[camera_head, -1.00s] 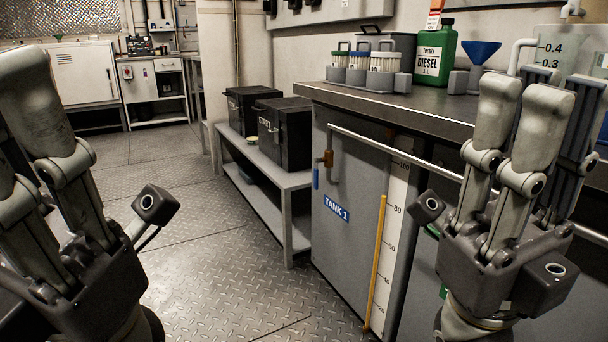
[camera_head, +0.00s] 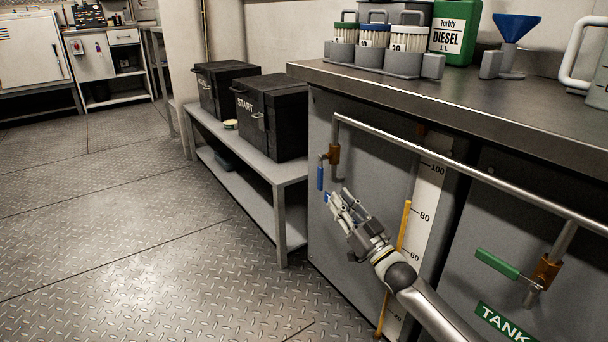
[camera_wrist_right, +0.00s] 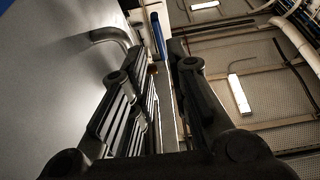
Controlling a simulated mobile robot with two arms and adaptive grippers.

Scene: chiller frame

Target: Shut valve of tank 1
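The tank 1 valve is on the grey cabinet front in the head view. It has a brass body (camera_head: 334,154) and a blue handle (camera_head: 320,178) that hangs straight down. My right gripper (camera_head: 341,199) is just below and right of the handle, its fingers pointing up toward it. In the right wrist view the fingers (camera_wrist_right: 165,62) stand apart with a gap between them, and the blue handle (camera_wrist_right: 158,35) shows beyond their tips. The gripper looks empty; I cannot see contact. It hides most of the tank 1 label. My left gripper is out of view.
A metal rail (camera_head: 450,168) runs along the counter front. A yellow level gauge (camera_head: 405,228) stands right of the valve. A second valve with a green handle (camera_head: 497,264) is at the right. A low shelf (camera_head: 262,168) with black boxes stands left; the floor there is clear.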

